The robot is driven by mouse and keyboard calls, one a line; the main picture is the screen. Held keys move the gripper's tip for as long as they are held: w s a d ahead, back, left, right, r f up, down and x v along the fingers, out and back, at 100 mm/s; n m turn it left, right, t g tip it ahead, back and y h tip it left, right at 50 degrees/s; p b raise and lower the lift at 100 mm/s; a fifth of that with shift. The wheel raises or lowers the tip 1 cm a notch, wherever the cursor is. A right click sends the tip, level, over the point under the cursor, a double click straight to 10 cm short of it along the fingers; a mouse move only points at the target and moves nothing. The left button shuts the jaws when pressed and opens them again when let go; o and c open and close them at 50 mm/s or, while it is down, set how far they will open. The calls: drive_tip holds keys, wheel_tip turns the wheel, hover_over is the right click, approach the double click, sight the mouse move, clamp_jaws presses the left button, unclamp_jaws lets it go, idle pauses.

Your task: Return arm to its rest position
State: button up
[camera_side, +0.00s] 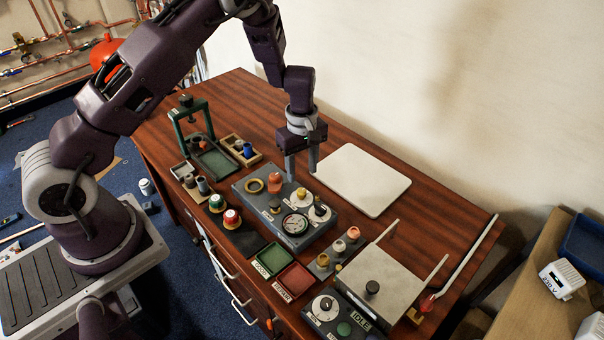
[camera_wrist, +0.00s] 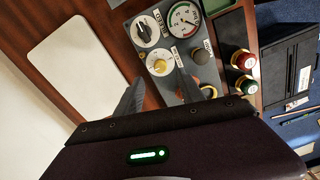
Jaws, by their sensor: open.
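My gripper (camera_side: 302,172) points down above the back edge of the grey panel (camera_side: 262,205) with a gauge and knobs. Its two fingers are apart with nothing seen between them. In the wrist view my gripper (camera_wrist: 160,88) shows its fingers spread over the panel, partly hiding it. An orange-copper fitting (camera_side: 274,181) stands on the panel just left of the fingers, and a brass ring (camera_side: 254,186) sits further left. The pressure gauge (camera_side: 295,224) and yellow knob (camera_side: 302,194) are in front of the fingers.
A white board (camera_side: 360,180) lies flat right of my gripper. A green press frame (camera_side: 193,118) stands at the back left. Green (camera_side: 271,260) and red (camera_side: 295,283) trays and a lidded grey box (camera_side: 380,283) are in front. The wall rises behind the table.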

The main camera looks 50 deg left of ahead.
drive_tip(key=s+d+r+m+t+h, duration=0.1)
drive_tip(key=s+d+r+m, duration=0.15)
drive_tip(key=r, duration=0.55)
drive_tip(key=s+d+r+m+t, duration=0.1)
drive_tip(key=s+r+m, duration=0.15)
drive_tip(key=r, duration=0.45)
drive_tip(key=s+d+r+m+t+h, duration=0.1)
drive_tip(key=s+d+r+m, duration=0.15)
drive_tip(key=r, duration=0.55)
drive_tip(key=s+r+m+t+y, duration=0.1)
drive_tip(key=s+r+m, duration=0.2)
drive_tip(key=s, duration=0.7)
drive_tip(key=s+a+r+m+t+y, duration=0.1)
drive_tip(key=s+r+m, duration=0.3)
drive_tip(key=s, duration=0.7)
drive_tip(key=shift+a+m+t, duration=0.3)
drive_tip(key=shift+m, duration=0.15)
